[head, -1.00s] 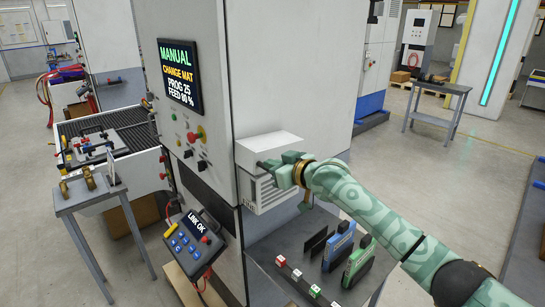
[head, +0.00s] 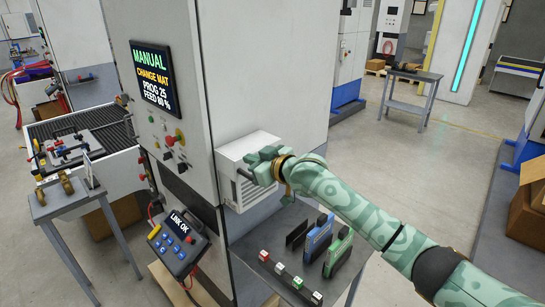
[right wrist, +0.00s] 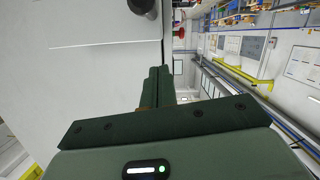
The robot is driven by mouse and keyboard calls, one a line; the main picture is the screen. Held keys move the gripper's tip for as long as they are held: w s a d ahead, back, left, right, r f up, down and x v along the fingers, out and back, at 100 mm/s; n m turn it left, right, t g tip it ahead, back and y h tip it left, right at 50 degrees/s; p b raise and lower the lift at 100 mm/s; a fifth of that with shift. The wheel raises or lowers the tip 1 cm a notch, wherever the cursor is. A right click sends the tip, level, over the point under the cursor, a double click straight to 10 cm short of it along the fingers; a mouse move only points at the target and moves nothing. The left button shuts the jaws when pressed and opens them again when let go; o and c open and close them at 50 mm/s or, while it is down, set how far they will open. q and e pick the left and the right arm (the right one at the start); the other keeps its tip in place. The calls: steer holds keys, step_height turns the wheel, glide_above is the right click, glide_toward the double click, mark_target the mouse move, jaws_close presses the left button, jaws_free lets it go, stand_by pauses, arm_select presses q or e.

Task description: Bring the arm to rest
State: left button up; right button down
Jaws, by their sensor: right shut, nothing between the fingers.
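My right arm (head: 350,205), patterned in green, comes in from the lower right of the head view. My right gripper (head: 250,163) is in front of the white box (head: 232,180) on the side of the machine cabinet. In the right wrist view the two dark green fingers (right wrist: 158,85) are together with nothing between them. A pale panel fills the left of that view beside the fingers. I cannot tell whether the gripper touches the box. My left gripper is not in view.
The cabinet carries a screen (head: 155,75) reading MANUAL, CHANGE MAT. A pendant (head: 180,243) reading LINK OK hangs below. Under my arm, a dark shelf holds a blue holder (head: 318,238), a green holder (head: 338,252) and several small cubes. Open floor (head: 440,180) lies to the right.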

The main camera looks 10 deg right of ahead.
steer(key=f+v, duration=0.2)
steer(key=v, duration=0.6)
steer(key=s+d+f+g+h, duration=0.2)
steer(key=s+f+h, duration=0.3)
steer(key=s+f, duration=0.9)
steer(key=s+d+f+m+g+h+b, duration=0.1)
steer(key=s+d+f+g+h, duration=0.2)
steer(key=s+d, duration=0.55)
steer(key=s+d+f+g+h, duration=0.15)
steer(key=s+d+h, duration=0.4)
steer(key=s, duration=0.65)
steer(key=s+a+f+g+y+b, duration=0.15)
steer(key=f+b, duration=0.45)
steer(key=f, duration=1.3)
steer(key=s+a+f+g+y+b, duration=0.1)
steer(key=s+a+f+y+b, duration=0.35)
steer(key=f, duration=1.55)
steer(key=s+f+m+g+b, duration=0.1)
steer(key=s+f+b, duration=0.4)
steer(key=s+f, duration=0.4)
steer(key=s+d+f+m+g+b, duration=0.1)
steer(key=s+f+b, duration=0.5)
steer(key=f, duration=1.1)
steer(key=s+m+g, duration=0.1)
steer(key=s, duration=0.1)
steer(key=shift+s+d+m, duration=0.25)
steer(key=shift+s+m, duration=0.05)
steer(key=shift+s, duration=0.1)
